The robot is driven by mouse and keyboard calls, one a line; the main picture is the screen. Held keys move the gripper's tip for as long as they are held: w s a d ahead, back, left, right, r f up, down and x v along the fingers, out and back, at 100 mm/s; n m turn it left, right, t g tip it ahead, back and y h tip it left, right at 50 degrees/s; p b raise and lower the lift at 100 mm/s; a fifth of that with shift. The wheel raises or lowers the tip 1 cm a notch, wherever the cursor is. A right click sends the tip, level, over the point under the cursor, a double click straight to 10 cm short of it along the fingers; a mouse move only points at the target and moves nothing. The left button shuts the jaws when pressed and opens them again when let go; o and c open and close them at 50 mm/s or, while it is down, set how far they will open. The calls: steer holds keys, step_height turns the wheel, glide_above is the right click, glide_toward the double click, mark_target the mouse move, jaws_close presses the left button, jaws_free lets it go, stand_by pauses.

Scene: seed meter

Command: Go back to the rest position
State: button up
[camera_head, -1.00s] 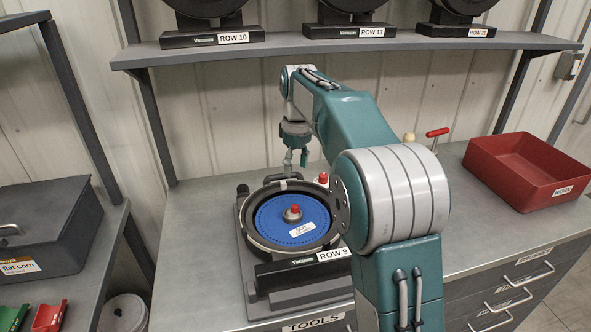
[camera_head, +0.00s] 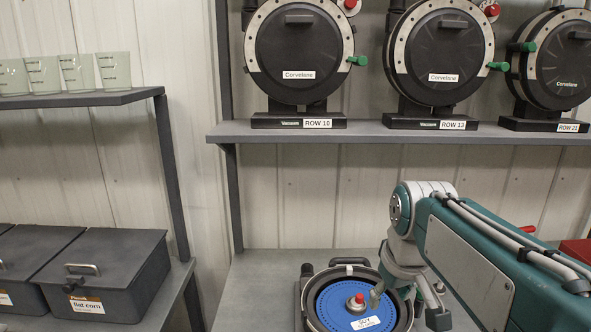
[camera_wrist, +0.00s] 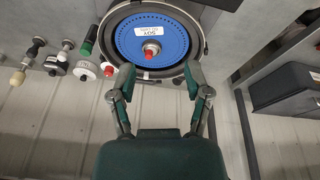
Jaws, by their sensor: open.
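My gripper (camera_wrist: 158,82) is open and empty in the wrist view, its two fingers apart on either side of the picture's middle. In the head view my gripper (camera_head: 408,305) hangs at the right side of the open seed meter, partly hidden by my arm. The meter (camera_head: 309,312) lies on the bench with a blue seed disc (camera_head: 330,302) in it. The disc has a white label and a red-tipped hub (camera_head: 356,301). In the wrist view the blue disc (camera_wrist: 178,55) shows beyond the fingertips, with a gap that I cannot measure.
Several closed meters, such as ROW 10 (camera_head: 298,60), stand on the shelf (camera_head: 350,133) above the bench. A lidded flat corn box (camera_head: 130,262) is at left below clear cups (camera_head: 115,70). Small knobs and tools (camera_wrist: 62,58) lie beside the meter. A red bin (camera_head: 577,250) is at right.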

steer(key=s+f+m+t, duration=0.1)
steer(key=s+f, duration=0.2)
steer(key=s, duration=0.4)
steer(key=s+f+m+t, duration=0.1)
steer(key=s+f+m, duration=0.1)
steer(key=s, duration=0.5)
steer(key=shift+f+t, duration=0.3)
steer(key=shift+f, duration=0.45)
